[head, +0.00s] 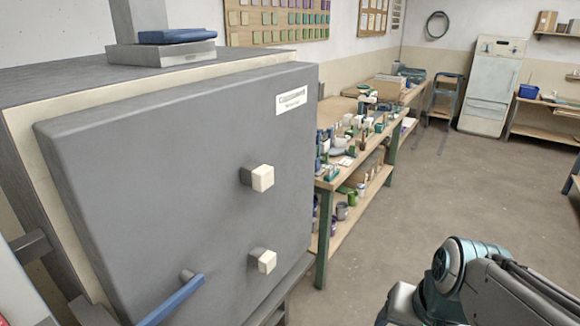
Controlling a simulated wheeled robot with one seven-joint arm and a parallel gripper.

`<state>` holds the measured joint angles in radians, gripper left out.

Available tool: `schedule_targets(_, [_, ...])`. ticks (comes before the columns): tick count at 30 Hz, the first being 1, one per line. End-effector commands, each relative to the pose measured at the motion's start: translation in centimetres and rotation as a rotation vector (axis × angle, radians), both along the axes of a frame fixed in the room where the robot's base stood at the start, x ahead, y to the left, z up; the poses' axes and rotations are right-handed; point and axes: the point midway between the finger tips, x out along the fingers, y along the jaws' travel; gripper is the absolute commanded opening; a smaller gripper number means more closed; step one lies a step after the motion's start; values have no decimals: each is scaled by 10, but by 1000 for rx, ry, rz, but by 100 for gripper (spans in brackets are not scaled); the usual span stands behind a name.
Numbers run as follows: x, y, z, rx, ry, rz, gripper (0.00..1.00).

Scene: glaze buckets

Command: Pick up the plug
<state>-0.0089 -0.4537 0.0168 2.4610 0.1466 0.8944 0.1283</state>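A grey kiln door (150,180) fills the left half of the head view. Two cream block-like plugs stick out of its face on grey stubs. The upper plug (262,178) is right of the door's middle. The lower plug (266,262) is below it, near the door's lower right edge. Both look seated in the door, apart from each other. Part of my arm shows at the lower right, away from the door and plugs. My gripper is out of view.
A blue-ended handle (173,302) juts from the door's lower part. A workbench (345,180) crowded with cups and bottles runs back just right of the door. Open concrete floor (440,190) lies right of the bench. A pale cabinet (492,88) stands at the back.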

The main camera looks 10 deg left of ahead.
Motion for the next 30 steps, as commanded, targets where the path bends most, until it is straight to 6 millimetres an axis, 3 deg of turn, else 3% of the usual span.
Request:
schedule_targets(9, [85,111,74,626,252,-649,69])
schedule_targets(15, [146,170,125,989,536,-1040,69])
schedule_targets(22, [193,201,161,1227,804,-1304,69])
schedule_targets(26, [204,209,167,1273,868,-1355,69])
schedule_targets(30, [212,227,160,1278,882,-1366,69])
